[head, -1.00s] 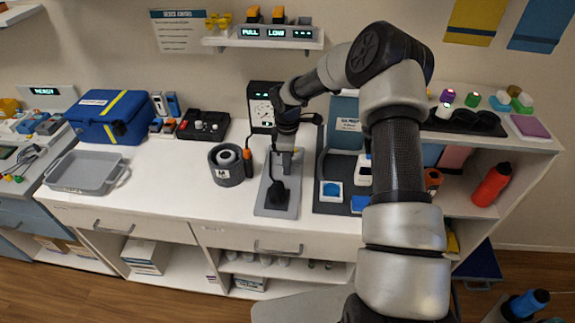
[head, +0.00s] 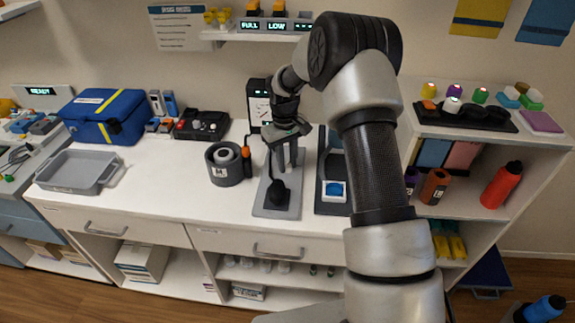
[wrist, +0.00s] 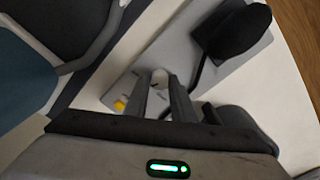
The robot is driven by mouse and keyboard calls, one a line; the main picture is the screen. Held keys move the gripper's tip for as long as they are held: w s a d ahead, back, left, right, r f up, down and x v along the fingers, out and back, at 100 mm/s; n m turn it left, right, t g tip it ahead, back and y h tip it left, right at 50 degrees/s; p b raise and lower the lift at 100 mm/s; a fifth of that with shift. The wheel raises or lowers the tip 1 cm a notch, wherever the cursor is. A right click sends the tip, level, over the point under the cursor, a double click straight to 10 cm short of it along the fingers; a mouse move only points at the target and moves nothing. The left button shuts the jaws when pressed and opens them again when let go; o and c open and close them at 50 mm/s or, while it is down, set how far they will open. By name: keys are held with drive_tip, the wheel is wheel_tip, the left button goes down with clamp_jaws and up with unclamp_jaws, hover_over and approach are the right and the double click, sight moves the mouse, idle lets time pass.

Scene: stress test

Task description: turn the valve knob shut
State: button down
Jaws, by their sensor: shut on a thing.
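A grey base plate (head: 289,207) lies on the white worktop, with a black rounded handle (head: 278,192) at its near end. The handle also shows in the wrist view (wrist: 236,30). My gripper (head: 287,168) points down over the far part of the plate. In the wrist view, a small pale round knob (wrist: 160,76) sits at my fingertips (wrist: 164,88), and the jaws are shut on it. I take it as the valve knob; the fingers partly hide it. A yellow spot (wrist: 120,105) is beside it on the plate.
A dark cup (head: 226,172) and an orange-tipped tool (head: 246,158) stand just left of the plate. A dark tray (head: 328,203) lies close on the right. A grey tray (head: 72,187) and blue case (head: 107,112) are farther left. The worktop between is clear.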

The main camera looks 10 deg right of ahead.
drive_tip(key=m+b, duration=0.1)
drive_tip(key=m, duration=0.4)
idle(0.6)
drive_tip(key=c, duration=1.5)
unclamp_jaws()
drive_tip(key=r, duration=1.1)
drive_tip(key=a+r, duration=0.1)
drive_tip(key=r, duration=0.5)
drive_tip(key=shift+r+p, duration=0.2)
drive_tip(key=shift+p, duration=0.15)
